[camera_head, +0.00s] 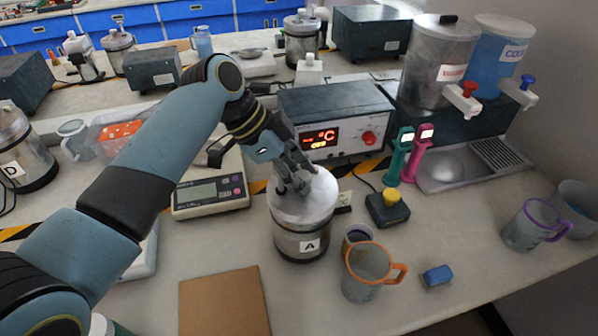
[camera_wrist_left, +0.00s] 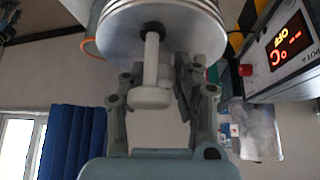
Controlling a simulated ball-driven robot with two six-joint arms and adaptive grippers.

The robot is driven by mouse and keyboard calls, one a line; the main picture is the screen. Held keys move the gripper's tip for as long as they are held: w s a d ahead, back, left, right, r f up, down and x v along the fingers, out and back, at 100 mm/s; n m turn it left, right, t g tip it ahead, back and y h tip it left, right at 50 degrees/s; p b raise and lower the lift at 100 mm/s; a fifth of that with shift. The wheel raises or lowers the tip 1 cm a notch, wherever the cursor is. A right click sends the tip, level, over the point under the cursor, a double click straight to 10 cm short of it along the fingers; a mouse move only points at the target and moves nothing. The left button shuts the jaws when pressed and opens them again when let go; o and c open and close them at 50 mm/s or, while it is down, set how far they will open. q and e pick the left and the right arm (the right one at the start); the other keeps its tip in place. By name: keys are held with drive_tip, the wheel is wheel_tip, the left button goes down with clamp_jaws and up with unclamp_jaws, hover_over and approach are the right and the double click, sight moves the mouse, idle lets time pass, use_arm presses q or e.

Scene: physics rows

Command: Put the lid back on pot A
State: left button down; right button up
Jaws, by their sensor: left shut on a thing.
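Pot A (camera_head: 301,243), a steel pot with a dark band and a white "A" label, stands upright on the bench in front of the heater box. The round metal lid (camera_head: 312,205) is over its top; I cannot tell whether it is fully seated. My left gripper (camera_head: 294,183) comes down from the upper left and is shut on the lid's knob. In the left wrist view the pale knob and stem (camera_wrist_left: 151,62) stand out from the lid's disc (camera_wrist_left: 190,25), with the fingers either side. My right gripper is not in view.
The heater box (camera_head: 337,118) with red digits is right behind the pot. A scale (camera_head: 211,190) stands to its left. An orange-handled jug (camera_head: 367,272) and a yellow-button box (camera_head: 387,208) are close on the right. A brown board (camera_head: 224,303) lies in front.

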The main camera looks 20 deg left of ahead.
use_arm(q)
drive_tip(key=shift+f, duration=0.3)
idle(0.4)
drive_tip(key=c, duration=0.9)
unclamp_jaws()
drive_tip(key=shift+c, duration=0.2)
drive_tip(key=shift+r, duration=0.1)
wheel_tip(320, 180, up, 5)
drive_tip(key=p, duration=0.5)
drive_tip(key=shift+r, duration=1.4)
